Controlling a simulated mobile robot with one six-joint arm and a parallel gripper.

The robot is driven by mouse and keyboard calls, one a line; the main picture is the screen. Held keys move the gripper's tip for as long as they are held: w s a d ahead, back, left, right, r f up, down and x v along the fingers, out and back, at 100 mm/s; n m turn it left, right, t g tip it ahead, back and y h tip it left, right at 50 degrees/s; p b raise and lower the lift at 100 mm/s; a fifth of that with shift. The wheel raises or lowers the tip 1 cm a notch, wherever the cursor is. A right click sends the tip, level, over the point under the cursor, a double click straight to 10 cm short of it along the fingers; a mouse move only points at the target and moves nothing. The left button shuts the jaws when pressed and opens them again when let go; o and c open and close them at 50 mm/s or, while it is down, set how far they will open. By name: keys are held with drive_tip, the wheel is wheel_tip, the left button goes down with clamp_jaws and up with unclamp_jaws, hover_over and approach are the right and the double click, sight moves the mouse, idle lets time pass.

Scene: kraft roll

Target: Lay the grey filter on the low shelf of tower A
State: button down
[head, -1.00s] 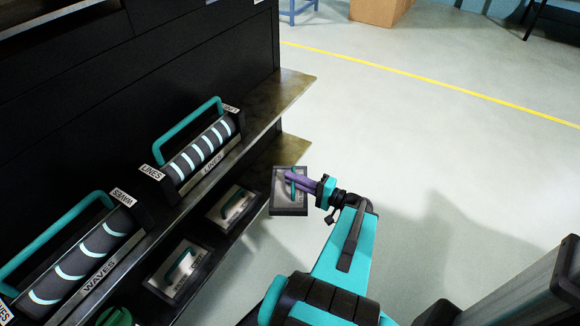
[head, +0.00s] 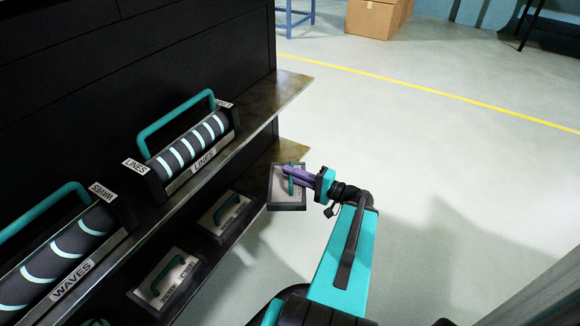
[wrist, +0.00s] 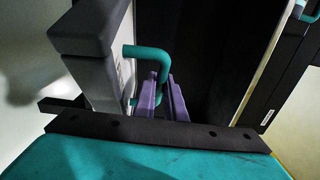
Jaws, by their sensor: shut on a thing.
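The grey filter (head: 285,197) is a flat grey panel with a dark frame and a teal handle. My gripper (head: 290,178) has its purple fingers shut on that handle. It holds the filter in the air beside the rack, near the far end of the low shelf (head: 288,156). The wrist view shows the filter's grey face and dark frame (wrist: 82,28) close at the left, with the teal handle between the fingers (wrist: 163,95). I see no tower letter that I can read. The filter hides part of the shelf edge.
Two similar framed panels with teal handles, a farther one (head: 226,212) and a nearer one (head: 168,282), lie on the low shelf. The upper shelf (head: 270,100) above it holds a LINES roller (head: 193,146) and a WAVES roller (head: 66,255). Open floor (head: 430,150) lies right.

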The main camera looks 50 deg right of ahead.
drive_tip(key=shift+w+d+f+b, duration=0.2)
drive_tip(key=shift+w+d+b, duration=0.05)
drive_tip(key=shift+b, duration=0.4)
drive_tip(key=shift+w+d+f+b, duration=0.15)
drive_tip(key=shift+w+d+b, duration=0.8)
drive_tip(key=shift+w+d, duration=0.75)
drive_tip(key=shift+w+d+f+b, duration=0.1)
drive_tip(key=shift+w+d+b, duration=0.85)
drive_tip(key=shift+w+d, duration=0.7)
drive_tip(key=f+b, duration=0.1)
drive_tip(key=f, duration=0.1)
drive_tip(key=w+d+f+b, duration=0.1)
drive_tip(key=shift+f+b, duration=0.3)
drive_tip(key=c, duration=1.8)
unclamp_jaws()
drive_tip(key=shift+s, duration=0.1)
